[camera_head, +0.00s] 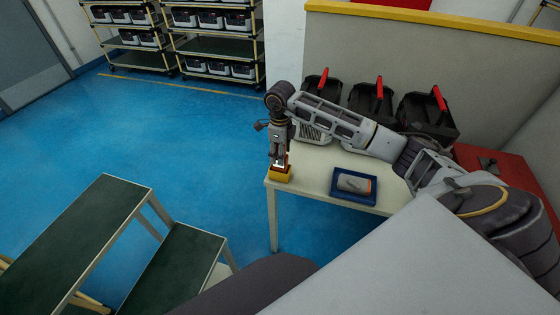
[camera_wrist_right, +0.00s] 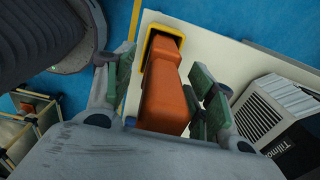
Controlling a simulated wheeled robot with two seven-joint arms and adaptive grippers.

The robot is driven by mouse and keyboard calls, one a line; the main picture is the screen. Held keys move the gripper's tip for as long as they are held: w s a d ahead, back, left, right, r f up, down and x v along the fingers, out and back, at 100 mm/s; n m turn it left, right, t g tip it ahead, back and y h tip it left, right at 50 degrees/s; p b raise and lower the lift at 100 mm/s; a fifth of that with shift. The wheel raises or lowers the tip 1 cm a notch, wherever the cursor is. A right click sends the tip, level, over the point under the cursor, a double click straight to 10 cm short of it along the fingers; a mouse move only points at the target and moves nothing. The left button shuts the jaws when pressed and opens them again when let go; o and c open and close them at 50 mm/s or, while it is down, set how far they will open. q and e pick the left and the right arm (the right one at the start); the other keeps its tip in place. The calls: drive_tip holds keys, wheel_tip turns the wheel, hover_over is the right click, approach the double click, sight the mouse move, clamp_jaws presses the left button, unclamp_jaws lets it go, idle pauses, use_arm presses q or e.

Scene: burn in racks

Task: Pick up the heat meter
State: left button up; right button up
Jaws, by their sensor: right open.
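The heat meter appears to be the orange, block-shaped device (camera_wrist_right: 164,102) in the right wrist view, standing in a yellow holder (camera_head: 280,174) at the table's left corner. The holder's yellow rim also shows in the wrist view (camera_wrist_right: 152,40). My right gripper (camera_head: 279,157) is just above the holder, pointing down. In the wrist view its open fingers (camera_wrist_right: 168,88) lie on both sides of the orange device, with gaps visible. In the head view the gripper mostly hides the device. My left gripper is not in view.
A blue tray (camera_head: 340,197) with a grey and orange item (camera_head: 353,183) sits on the pale table (camera_head: 312,180). Black cases with red handles (camera_head: 371,98) stand behind, near a partition (camera_head: 420,60). Green-topped steps (camera_head: 85,240) are at left. Blue floor is open beyond.

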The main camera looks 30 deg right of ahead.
drive_tip(key=shift+c, duration=0.6)
drive_tip(key=c, duration=0.5)
clamp_jaws()
drive_tip(key=shift+r, duration=0.15)
drive_tip(key=shift+w+r, duration=0.1)
drive_tip(key=shift+r, duration=0.5)
wheel_tip(320, 180, up, 7)
drive_tip(key=shift+f+b, duration=0.2)
drive_tip(key=shift+b, duration=0.1)
drive_tip(key=shift+r, duration=0.95)
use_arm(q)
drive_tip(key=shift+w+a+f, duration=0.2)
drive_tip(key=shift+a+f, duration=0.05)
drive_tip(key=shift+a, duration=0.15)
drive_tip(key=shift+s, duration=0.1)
use_arm(e)
drive_tip(key=shift+r, duration=0.1)
